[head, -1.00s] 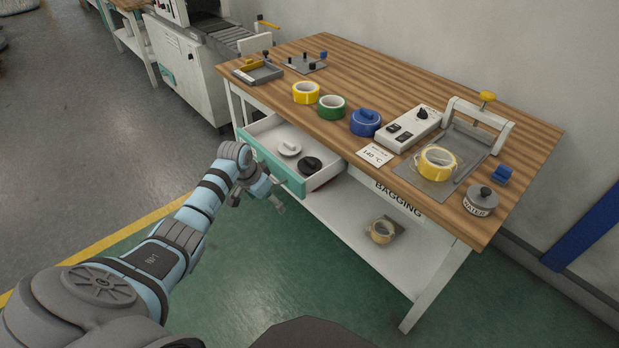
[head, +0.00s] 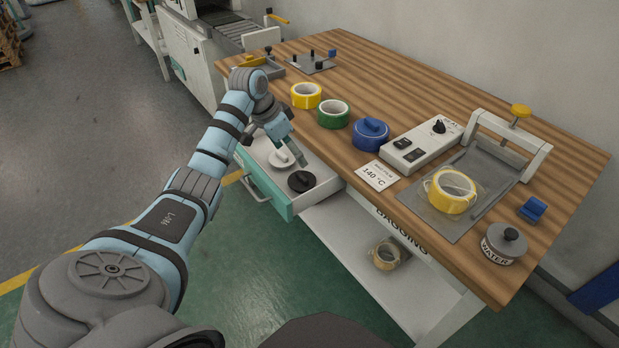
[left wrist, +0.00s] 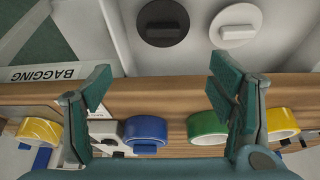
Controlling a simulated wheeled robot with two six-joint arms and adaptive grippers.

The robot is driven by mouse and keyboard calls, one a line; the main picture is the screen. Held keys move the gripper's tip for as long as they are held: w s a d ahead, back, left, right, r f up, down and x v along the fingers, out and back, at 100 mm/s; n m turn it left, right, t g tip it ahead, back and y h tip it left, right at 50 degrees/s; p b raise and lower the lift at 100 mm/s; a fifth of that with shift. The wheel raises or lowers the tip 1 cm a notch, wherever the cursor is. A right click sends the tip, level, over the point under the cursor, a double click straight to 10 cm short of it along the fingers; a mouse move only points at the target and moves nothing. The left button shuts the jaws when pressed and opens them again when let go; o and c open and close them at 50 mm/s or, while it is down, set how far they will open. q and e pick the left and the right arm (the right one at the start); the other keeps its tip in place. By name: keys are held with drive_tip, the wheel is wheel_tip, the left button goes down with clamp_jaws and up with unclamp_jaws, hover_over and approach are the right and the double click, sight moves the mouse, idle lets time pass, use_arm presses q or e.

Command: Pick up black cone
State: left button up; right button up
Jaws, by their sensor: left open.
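The black cone (head: 301,181), a round black piece with a knob, lies in the open drawer (head: 268,192) near its right end. In the left wrist view the black cone (left wrist: 163,22) is at the top, beyond the fingertips. A white cone (head: 281,157) lies beside it in the drawer and also shows in the left wrist view (left wrist: 236,24). My left gripper (head: 299,158) is above the drawer near both cones. In the left wrist view my left gripper (left wrist: 162,85) is open with nothing between its fingers. My right gripper is not in view.
The table top (head: 420,110) overhangs the drawer. Yellow (head: 306,96), green (head: 332,114) and blue (head: 370,134) rolls stand near its front edge. A control box (head: 421,142) and a clamp frame (head: 505,140) stand to the right. A shelf (head: 350,255) is below.

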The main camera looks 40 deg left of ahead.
use_arm(q)
drive_tip(key=b, duration=0.2)
hover_over(302, 176)
drive_tip(key=s, duration=0.2)
drive_tip(key=f, duration=0.6)
drive_tip(key=shift+s+a, duration=0.15)
drive_tip(key=shift+a, duration=0.15)
drive_tip(key=b+x, duration=0.1)
drive_tip(key=x, duration=0.2)
drive_tip(key=b+x, duration=0.2)
drive_tip(key=shift+a+f, duration=0.2)
drive_tip(key=shift+f, duration=0.2)
drive_tip(key=shift+w+f, duration=0.2)
drive_tip(key=shift+w, duration=0.05)
drive_tip(key=shift+r, duration=0.1)
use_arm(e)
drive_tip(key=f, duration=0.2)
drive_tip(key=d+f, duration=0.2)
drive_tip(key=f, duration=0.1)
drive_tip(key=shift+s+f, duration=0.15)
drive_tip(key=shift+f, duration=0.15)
use_arm(q)
drive_tip(key=c, duration=0.7)
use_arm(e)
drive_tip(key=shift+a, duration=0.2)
use_arm(q)
drive_tip(key=shift+o, duration=0.2)
